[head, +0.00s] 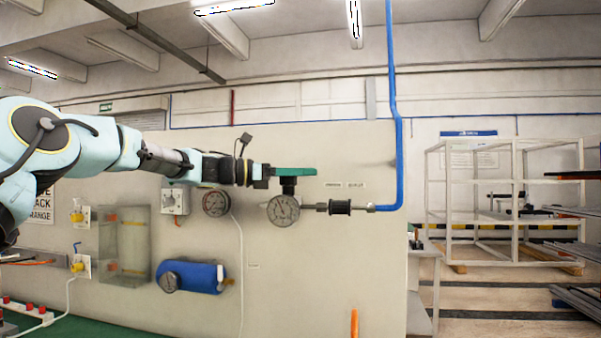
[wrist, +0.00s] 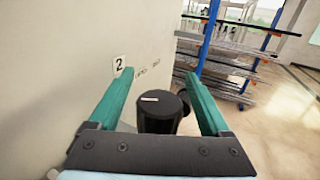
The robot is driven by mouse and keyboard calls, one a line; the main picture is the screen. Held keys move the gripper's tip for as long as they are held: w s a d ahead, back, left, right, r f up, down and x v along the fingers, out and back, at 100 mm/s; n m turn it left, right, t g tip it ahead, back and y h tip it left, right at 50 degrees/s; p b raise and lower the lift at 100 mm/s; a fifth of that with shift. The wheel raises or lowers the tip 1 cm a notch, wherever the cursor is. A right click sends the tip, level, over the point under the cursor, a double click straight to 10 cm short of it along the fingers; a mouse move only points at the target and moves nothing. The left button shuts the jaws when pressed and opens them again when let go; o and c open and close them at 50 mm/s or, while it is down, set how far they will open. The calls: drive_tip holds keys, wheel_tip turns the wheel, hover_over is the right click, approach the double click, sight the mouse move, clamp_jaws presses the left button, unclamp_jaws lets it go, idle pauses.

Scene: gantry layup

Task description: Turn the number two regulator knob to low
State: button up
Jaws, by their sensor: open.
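The regulator knob (wrist: 158,118) is black and round with a white pointer line on its top face, lying roughly crosswise in the wrist view. It sits beside a wall plate marked "2" (wrist: 119,66). My gripper (wrist: 159,74) is open, with one green finger on each side of the knob; I cannot tell whether either touches it. In the head view my gripper (head: 305,171) is level, just above the regulator's round gauge (head: 283,209), and the knob (head: 288,188) shows dark directly beneath the fingers. Small labels (head: 344,185) on the wall are too small to read.
A blue pipe (head: 398,150) runs down the wall to the regulator's right. Left on the wall are another gauge (head: 215,203), a clear box (head: 125,245) and a blue cylinder (head: 190,276). A white frame rack (head: 430,200) stands at the right beyond the wall's edge.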

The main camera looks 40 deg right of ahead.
drive_tip(key=shift+c, duration=0.4)
clamp_jaws()
drive_tip(key=shift+f+n+t+b, duration=0.2)
drive_tip(key=shift+n+t+b, duration=0.15)
drive_tip(key=shift+b, duration=0.3)
